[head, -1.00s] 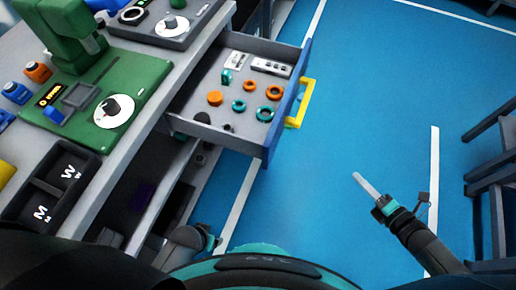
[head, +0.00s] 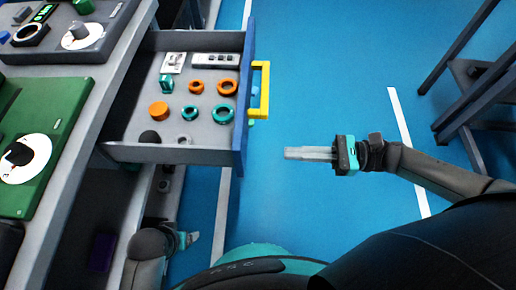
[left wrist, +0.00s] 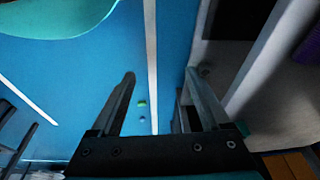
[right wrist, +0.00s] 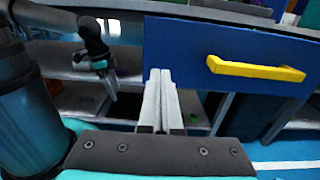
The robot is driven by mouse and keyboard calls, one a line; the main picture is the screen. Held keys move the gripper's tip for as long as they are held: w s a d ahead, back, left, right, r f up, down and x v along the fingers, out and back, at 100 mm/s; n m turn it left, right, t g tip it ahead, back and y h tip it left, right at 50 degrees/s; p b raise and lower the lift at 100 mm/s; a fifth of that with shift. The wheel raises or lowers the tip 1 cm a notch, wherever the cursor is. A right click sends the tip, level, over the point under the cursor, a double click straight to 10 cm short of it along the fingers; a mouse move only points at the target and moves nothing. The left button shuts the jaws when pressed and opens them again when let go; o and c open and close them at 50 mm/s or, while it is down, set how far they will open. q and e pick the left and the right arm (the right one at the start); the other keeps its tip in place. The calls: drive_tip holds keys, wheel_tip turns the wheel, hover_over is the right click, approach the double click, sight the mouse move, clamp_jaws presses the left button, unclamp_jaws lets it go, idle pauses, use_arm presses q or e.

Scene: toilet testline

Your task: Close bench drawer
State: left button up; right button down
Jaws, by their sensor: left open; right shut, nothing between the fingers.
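The bench drawer (head: 216,139) stands pulled out from the bench in the head view. Its blue front panel (head: 243,90) carries a yellow handle (head: 264,92); both also show in the right wrist view, the panel (right wrist: 180,50) and the handle (right wrist: 256,70). My right gripper (head: 288,153) is shut and empty. It points at the drawer front from the right, apart from it and a little nearer than the handle. My left gripper (head: 192,238) hangs low beside the bench, below the drawer; the left wrist view shows its fingers (left wrist: 164,95) apart with nothing between them.
The drawer holds orange and teal rings (head: 223,113) and small metal parts. The bench top (head: 85,120) at left bears green and grey devices. Blue floor (head: 320,80) lies open right of the drawer. A dark frame (head: 455,100) stands at far right.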

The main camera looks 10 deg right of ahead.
sight(244, 151)
drive_tip(key=x, duration=0.6)
drive_tip(key=shift+w+a+b, duration=0.1)
drive_tip(key=shift+a+b, duration=0.2)
drive_tip(key=shift+b, duration=0.05)
drive_tip(key=shift+x, duration=0.85)
use_arm(q)
drive_tip(key=shift+w+d+r, duration=0.1)
drive_tip(key=shift+w+r, duration=0.2)
drive_tip(key=shift+r, duration=0.2)
drive_tip(key=shift+w+r, duration=0.25)
drive_tip(key=shift+r, duration=0.2)
use_arm(e)
drive_tip(key=shift+f, duration=0.1)
use_arm(q)
drive_tip(key=shift+s, duration=0.1)
use_arm(e)
drive_tip(key=shift+a, duration=0.1)
